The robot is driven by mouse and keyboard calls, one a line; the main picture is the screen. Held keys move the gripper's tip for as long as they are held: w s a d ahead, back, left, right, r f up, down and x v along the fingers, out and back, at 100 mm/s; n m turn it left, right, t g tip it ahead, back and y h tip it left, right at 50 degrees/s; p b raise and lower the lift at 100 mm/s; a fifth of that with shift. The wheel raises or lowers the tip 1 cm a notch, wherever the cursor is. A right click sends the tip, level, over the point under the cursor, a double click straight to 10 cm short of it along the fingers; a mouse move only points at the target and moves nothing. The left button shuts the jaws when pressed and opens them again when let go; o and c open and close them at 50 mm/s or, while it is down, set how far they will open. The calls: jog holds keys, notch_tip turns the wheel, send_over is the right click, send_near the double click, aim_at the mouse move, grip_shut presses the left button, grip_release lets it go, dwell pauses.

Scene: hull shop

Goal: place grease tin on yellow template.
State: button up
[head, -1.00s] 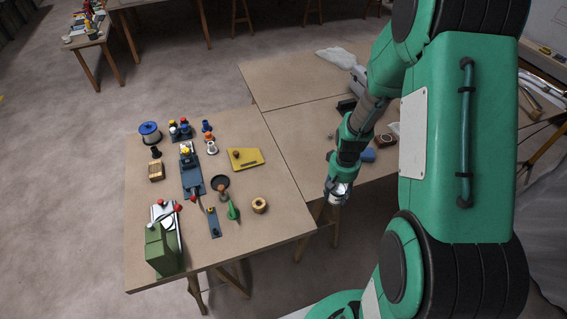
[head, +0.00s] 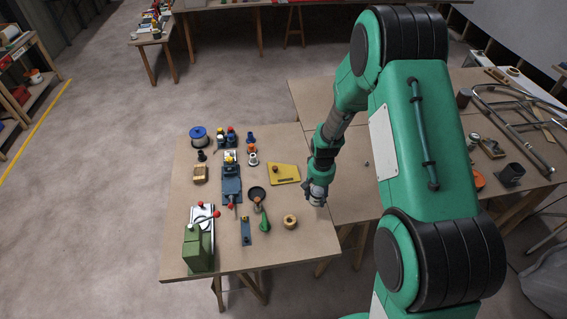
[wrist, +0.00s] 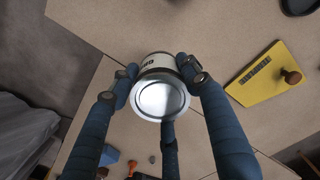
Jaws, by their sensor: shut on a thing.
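The grease tin (wrist: 160,97) is a short can with a pale lettered label and a bare metal end facing the wrist camera. My gripper (wrist: 157,78) is shut on it, with blue fingers on both sides and another finger below. In the head view my gripper (head: 316,196) hangs by the right edge of the near table, right of the yellow template; the tin is hard to make out there. The yellow template (head: 284,173) is a flat plate with a slanted side, lying on the table. In the wrist view the template (wrist: 262,75) shows its brown knob, right of the tin and apart from it.
A blue spool (head: 199,136) stands at the back left. The table's front right corner is clear.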

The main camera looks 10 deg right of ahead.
jog(key=w+a+p, duration=0.2)
jog(key=w+a, duration=0.2)
jog(key=a, duration=0.5)
jog(key=shift+p, duration=0.3)
jog(key=shift+d+f, duration=0.1)
send_over(285, 176)
jog(key=shift+w+f, duration=0.15)
jog(key=shift+f, duration=0.6)
jog(key=shift+f, duration=1.7)
jog(key=shift+f, duration=0.1)
